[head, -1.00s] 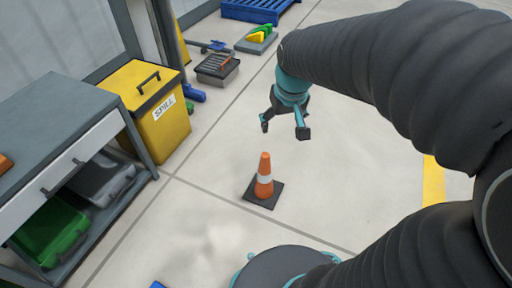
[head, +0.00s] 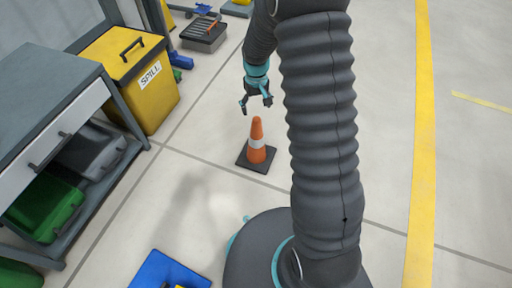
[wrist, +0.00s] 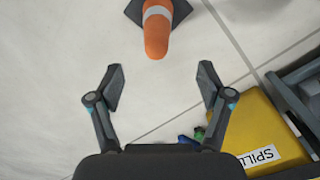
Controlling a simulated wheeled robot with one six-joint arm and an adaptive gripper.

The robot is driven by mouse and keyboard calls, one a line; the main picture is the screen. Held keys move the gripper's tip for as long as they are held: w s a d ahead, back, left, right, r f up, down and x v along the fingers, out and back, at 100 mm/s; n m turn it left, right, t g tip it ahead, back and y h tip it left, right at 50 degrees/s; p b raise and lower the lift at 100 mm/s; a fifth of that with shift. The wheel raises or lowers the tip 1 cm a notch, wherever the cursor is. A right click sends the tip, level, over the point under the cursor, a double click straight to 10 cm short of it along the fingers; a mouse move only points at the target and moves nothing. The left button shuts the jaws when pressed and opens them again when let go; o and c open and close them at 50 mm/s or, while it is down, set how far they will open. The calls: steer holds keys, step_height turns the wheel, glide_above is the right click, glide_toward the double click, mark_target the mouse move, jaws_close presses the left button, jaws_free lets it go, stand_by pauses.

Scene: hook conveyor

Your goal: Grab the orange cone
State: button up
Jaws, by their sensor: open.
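The orange cone (head: 256,146) with a white band and a dark square base stands upright on the floor in the head view. In the wrist view the cone (wrist: 156,32) is at the top, its tip pointing down the picture towards the space between the fingers. My gripper (head: 256,102) is open and empty, close to the cone's tip in the head view. In the wrist view my gripper (wrist: 161,88) has its two fingers spread wide. The cone lies beyond the fingertips, and nothing is between them.
A yellow spill bin (head: 130,75) and a grey workbench (head: 45,85) with a green crate (head: 45,208) below stand at left. A toolbox (head: 203,36) is at the back. A blue tray (head: 168,270) lies in front. The floor around the cone is clear.

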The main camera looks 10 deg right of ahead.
mark_target(256, 121)
step_height(256, 121, down, 7)
steer(key=shift+f+b, duration=0.15)
steer(key=shift+b, duration=0.3)
steer(key=shift+w+d+f+b, duration=0.1)
steer(key=shift+w+f+b, duration=0.1)
steer(key=shift+f, duration=0.65)
steer(key=shift+w+d+f+b, duration=0.1)
steer(key=shift+w+f, duration=0.15)
steer(key=shift+f, duration=0.65)
steer(key=shift+w+f+b, duration=0.1)
steer(key=shift+w+f, duration=0.1)
steer(key=shift+f, duration=0.65)
jaws_close()
